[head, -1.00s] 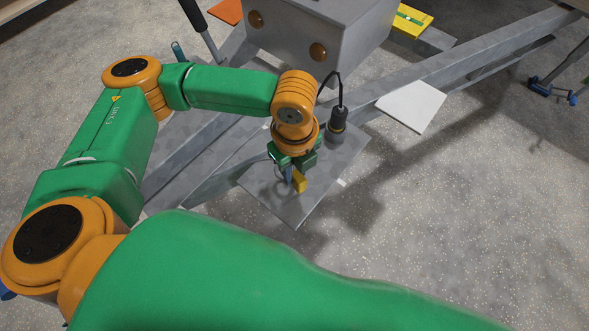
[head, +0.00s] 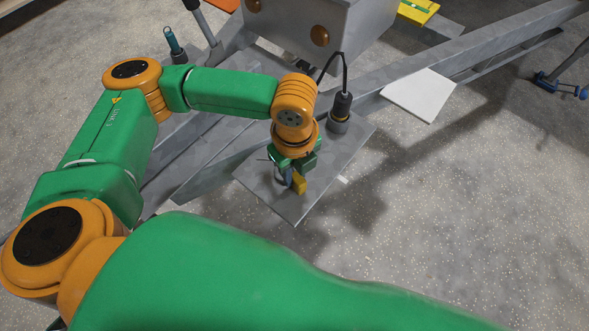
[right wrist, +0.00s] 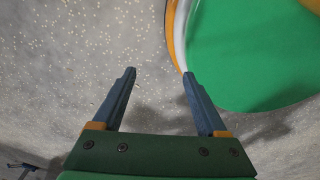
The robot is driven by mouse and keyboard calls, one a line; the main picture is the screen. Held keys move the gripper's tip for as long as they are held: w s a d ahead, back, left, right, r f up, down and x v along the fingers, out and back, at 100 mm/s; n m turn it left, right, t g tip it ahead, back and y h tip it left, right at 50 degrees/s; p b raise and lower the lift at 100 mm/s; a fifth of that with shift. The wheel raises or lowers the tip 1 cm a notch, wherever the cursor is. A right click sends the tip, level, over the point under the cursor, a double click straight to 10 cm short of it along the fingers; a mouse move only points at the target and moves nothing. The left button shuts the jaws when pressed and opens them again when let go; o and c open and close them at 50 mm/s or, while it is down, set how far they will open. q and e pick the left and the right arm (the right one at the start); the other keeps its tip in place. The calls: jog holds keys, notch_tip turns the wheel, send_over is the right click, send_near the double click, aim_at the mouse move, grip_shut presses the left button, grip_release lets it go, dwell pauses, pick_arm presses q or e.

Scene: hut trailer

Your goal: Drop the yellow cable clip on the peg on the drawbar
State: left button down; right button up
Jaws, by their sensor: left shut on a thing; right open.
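My left gripper (head: 289,177) is shut on the yellow cable clip (head: 299,185), a small yellow block at its fingertips. They show over the near part of a flat grey plate (head: 262,192) on the drawbar (head: 480,48). I cannot tell whether the clip touches the plate. I cannot make out the peg; my left gripper and wrist cover part of the plate. My right gripper (right wrist: 158,76) is open and empty in the right wrist view, with speckled floor behind its fingers.
A black plug (head: 342,105) with a cable stands on the plate, close right of my left wrist. A grey box (head: 345,20) is behind. A white panel (head: 420,95) lies to the right. A teal-handled thing (head: 172,42) is at the back left.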

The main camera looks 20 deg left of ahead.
aim_at(294, 174)
pick_arm(q)
jog(key=c, duration=0.6)
grip_release()
pick_arm(e)
jog(key=shift+a, duration=0.15)
jog(key=shift+a, duration=0.1)
pick_arm(q)
notch_tip(294, 174, up, 7)
jog(key=shift+p, duration=1.2)
pick_arm(e)
jog(key=shift+s+a+r, duration=0.1)
jog(key=shift+a+r, duration=0.05)
jog(key=shift+r, duration=0.45)
jog(key=shift+s+a+r, duration=0.1)
jog(key=shift+r, duration=0.45)
